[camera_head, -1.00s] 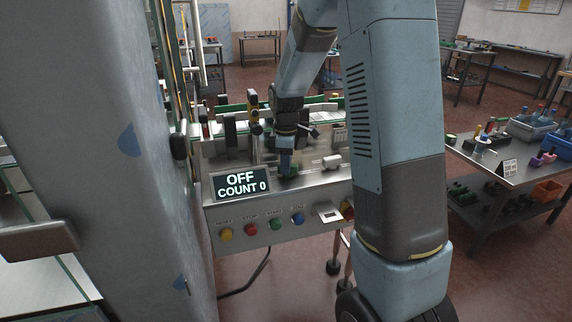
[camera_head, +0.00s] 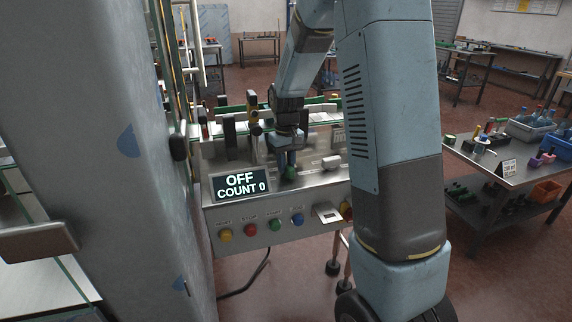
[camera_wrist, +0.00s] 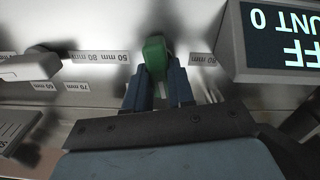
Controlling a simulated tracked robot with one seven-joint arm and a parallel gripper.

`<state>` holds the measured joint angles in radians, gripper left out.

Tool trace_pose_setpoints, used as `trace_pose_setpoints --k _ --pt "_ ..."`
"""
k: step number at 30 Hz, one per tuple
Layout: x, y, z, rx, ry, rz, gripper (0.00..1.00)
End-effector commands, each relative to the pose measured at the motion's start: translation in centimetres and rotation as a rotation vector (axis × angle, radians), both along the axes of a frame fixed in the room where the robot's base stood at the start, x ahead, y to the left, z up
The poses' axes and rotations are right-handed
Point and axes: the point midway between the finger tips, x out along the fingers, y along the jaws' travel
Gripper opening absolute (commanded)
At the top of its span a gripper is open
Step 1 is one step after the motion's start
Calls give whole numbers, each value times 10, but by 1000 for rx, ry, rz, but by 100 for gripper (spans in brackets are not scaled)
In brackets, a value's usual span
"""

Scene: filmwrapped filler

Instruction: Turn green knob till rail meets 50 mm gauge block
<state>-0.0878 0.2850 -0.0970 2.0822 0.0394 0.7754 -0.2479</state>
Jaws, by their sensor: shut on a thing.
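The green knob (camera_wrist: 154,55) sits between the two blue fingers of my gripper (camera_wrist: 157,85) in the wrist view. The fingers are shut on it from both sides. In the head view my gripper (camera_head: 289,158) points down at the steel panel, and the green knob (camera_head: 290,173) shows at its tips. A pale block (camera_head: 331,162) lies to the right on the panel; it seems to show at left in the wrist view (camera_wrist: 28,68). I cannot tell whether it is the gauge block. Contact between a rail and the block cannot be made out.
A display (camera_head: 240,184) reading "OFF COUNT 0" stands left of the gripper, and close beside it in the wrist view (camera_wrist: 272,40). Coloured buttons (camera_head: 275,224) line the front panel. Labels in mm (camera_wrist: 85,57) lie beside the knob. A side table (camera_head: 485,155) stands right.

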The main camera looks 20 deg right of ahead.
Motion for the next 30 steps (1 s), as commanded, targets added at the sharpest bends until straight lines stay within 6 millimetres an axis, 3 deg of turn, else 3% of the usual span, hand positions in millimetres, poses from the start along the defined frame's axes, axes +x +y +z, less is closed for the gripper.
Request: trace_pose_setpoints --k 30 --pt "-3 -5 -3 -3 5 -962 0"
